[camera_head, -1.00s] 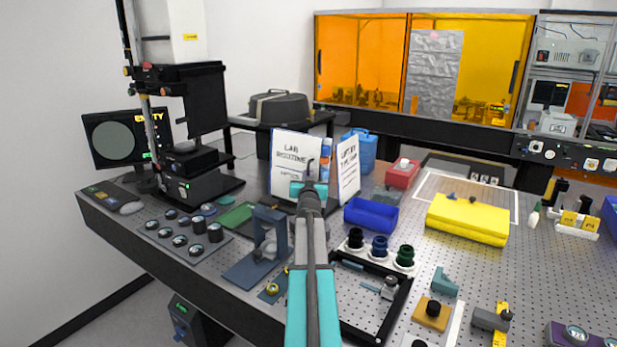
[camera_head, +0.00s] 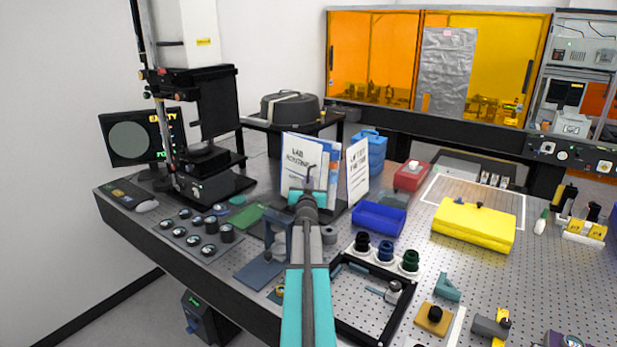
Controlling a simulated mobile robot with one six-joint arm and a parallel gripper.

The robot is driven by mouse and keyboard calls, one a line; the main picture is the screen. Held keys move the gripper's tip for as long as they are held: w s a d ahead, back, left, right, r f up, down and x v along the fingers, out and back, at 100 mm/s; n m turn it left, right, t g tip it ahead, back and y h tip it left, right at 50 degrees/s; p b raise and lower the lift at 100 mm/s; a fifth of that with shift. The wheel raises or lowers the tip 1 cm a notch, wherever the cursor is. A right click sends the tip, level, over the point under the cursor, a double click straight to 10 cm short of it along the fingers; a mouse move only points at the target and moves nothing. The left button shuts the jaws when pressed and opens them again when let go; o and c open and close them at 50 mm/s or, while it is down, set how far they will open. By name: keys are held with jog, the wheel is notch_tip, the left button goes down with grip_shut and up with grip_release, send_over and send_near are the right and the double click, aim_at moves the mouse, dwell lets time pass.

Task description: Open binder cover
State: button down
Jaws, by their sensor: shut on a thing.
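The white lab binder (camera_head: 301,158) stands upright on the table at centre-left, with dark lettering on its face. A second white lettered panel (camera_head: 357,170) stands at an angle to its right, with blue spines (camera_head: 331,160) between them; whether this panel is the binder's cover, I cannot tell. My gripper (camera_head: 308,180) is in front of the binder's lower part, at the end of my teal and grey arm. It is small in the picture and seems closed at the binder. The arm hides the binder's lower edge, so the exact contact is not visible.
Dark lens holders (camera_head: 386,250) and a black frame (camera_head: 345,325) lie nearer. A blue-grey bracket (camera_head: 277,240) stands left of my arm. A yellow cloth-like cover (camera_head: 474,224) lies farther right.

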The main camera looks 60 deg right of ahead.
jog(key=shift+w+a+r+p, duration=0.25)
jog(key=shift+w+a+p, duration=0.2)
jog(key=shift+p, duration=0.05)
jog(key=c, duration=1.8)
grip_release()
jog(key=shift+w+d+f, duration=0.1)
jog(key=shift+w, duration=0.05)
jog(key=shift+c, duration=0.2)
jog(key=shift+s, duration=0.2)
